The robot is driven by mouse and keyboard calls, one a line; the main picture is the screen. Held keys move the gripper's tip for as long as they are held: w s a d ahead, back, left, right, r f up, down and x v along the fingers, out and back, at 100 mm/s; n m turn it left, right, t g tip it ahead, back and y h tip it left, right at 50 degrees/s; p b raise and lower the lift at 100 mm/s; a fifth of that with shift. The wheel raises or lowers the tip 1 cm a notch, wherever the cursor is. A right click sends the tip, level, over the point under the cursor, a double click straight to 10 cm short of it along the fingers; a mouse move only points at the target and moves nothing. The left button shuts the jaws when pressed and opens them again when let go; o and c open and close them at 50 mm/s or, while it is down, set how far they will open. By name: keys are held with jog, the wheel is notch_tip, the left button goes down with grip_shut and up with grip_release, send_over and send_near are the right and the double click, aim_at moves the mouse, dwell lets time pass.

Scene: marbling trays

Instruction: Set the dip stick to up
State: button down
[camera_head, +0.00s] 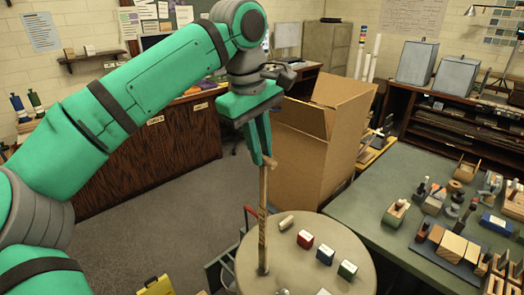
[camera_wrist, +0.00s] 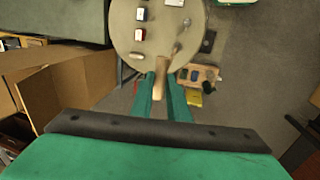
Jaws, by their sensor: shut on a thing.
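The dip stick (camera_head: 262,220) is a long thin wooden stick, close to upright in the head view. Its lower end meets the round table (camera_head: 310,235) near the left side of the top; I cannot tell whether it presses on it or stands in a holder. My gripper (camera_head: 267,160) points down and is shut on the stick's upper end. In the wrist view the stick (camera_wrist: 162,75) sits between the two green fingers of my gripper (camera_wrist: 162,98), and its far part runs toward the round table (camera_wrist: 120,25).
A large open cardboard box (camera_head: 320,135) stands behind. A green-topped workbench (camera_head: 400,235) with many tools is at right.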

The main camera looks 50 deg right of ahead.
jog(key=c, duration=1.7)
grip_release()
jog(key=r, duration=0.3)
jog(key=a+r, duration=0.1)
jog(key=r, duration=0.3)
jog(key=a+r, duration=0.1)
jog(key=r, duration=0.2)
jog(key=shift+w+r, duration=0.2)
jog(key=shift+r, duration=0.1)
jog(key=shift+w, duration=0.15)
